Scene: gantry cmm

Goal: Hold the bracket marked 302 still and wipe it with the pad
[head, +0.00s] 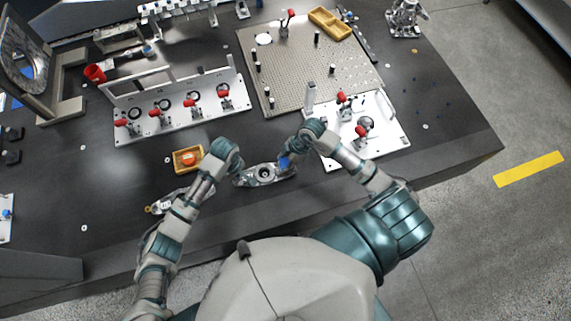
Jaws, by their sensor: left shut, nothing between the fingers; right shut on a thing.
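A grey metal bracket (264,173) with a round central bore lies on the dark table in front of me. Any number on it is too small to read. My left gripper (238,178) is at the bracket's left end, shut with nothing seen between its fingers; whether it touches the bracket I cannot tell. My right gripper (287,156) is shut on a blue pad (284,162) at the bracket's right end. The pad is over or against that end; contact is not clear. The fingertips of both grippers are small and partly hidden by my wrists.
A second bracket (168,204) lies to the left, partly behind my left arm. An orange tray (188,159) holds a red-orange item. A white fixture with red clamps (180,107) stands behind, a white plate (387,134) at right, and a perforated plate (310,72) further back.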

